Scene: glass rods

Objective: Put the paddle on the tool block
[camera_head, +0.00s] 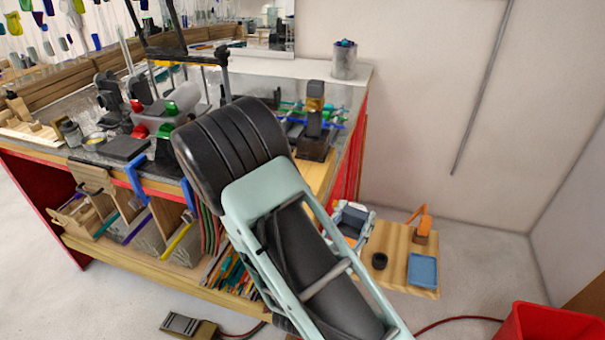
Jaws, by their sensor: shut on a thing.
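My arm fills the middle of the view and hides what lies behind it. I cannot make out my gripper or its fingertips. An orange angled piece (424,219) stands on a small brown block (424,239) at the back of a low wooden board (399,242), right of my arm. These may be the paddle and the tool block, but I cannot be sure. A grey and white part (352,217) shows at the board's left edge, half hidden by my arm; I cannot tell what it is.
A blue tray (422,269) and a dark cup (380,261) are on the board. A cluttered workbench (349,72) with clamps and glass rods stands behind and left. A red bin (545,322) is at the lower right. Bare floor (480,265) lies right of the board.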

